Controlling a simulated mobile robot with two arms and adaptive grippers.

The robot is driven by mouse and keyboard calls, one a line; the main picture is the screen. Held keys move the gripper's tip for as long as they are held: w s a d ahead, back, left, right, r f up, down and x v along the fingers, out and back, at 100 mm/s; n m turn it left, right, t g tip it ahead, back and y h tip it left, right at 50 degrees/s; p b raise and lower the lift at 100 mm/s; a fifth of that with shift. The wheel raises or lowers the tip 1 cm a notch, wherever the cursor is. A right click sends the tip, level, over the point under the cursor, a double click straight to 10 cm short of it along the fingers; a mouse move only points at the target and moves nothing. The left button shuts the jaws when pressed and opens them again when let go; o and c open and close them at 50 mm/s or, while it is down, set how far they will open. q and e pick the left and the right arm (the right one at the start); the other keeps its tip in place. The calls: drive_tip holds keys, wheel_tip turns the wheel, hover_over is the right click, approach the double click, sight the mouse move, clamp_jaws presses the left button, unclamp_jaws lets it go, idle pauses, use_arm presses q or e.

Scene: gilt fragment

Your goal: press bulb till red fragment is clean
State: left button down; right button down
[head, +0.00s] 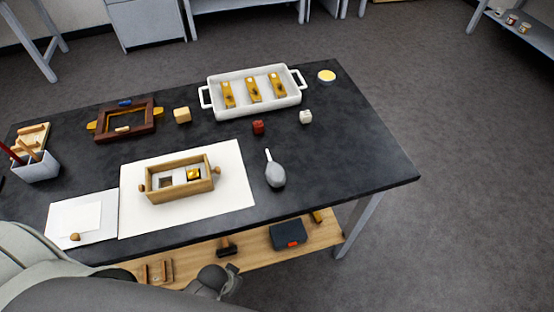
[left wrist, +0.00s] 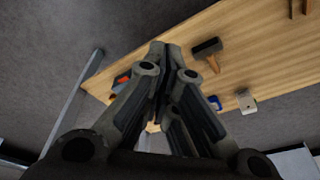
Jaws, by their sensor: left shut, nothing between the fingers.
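A grey rubber bulb (head: 275,176) with a white nozzle pointing away lies on the dark table, right of the white sheet. A small dark red block (head: 258,127) sits behind it. My left gripper (head: 217,279) is low before the table's front edge, apart from the bulb. In the left wrist view its fingers (left wrist: 165,52) are shut and empty.
A white tray (head: 290,101) with several gold pieces stands at the back. A dark red frame (head: 151,125), a pale block (head: 182,115) and a brush pot (head: 38,169) are on the left. The wooden lower shelf (head: 256,252) holds a hammer (left wrist: 208,50). Table right of the bulb is clear.

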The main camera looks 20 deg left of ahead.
use_arm(q)
wheel_tip(320, 180, up, 24)
drive_tip(key=w+r+t, duration=0.1)
drive_tip(key=w, duration=0.2)
drive_tip(key=w+d+r+m+t+h, duration=0.25)
drive_tip(key=w+d+r+m, duration=0.25)
drive_tip(key=w+d+r, duration=0.3)
drive_tip(key=w+a+r+m+g+h, duration=0.1)
drive_tip(key=w+a+r+m+h, duration=0.2)
drive_tip(key=w+a+r, duration=0.3)
drive_tip(key=w+r+m, duration=0.1)
drive_tip(key=w+r, duration=0.3)
drive_tip(key=w, duration=0.1)
drive_tip(key=shift+r+p, duration=0.35)
drive_tip(key=shift+r, duration=0.05)
drive_tip(key=shift+w+d+g, duration=0.1)
drive_tip(key=shift+g, duration=0.15)
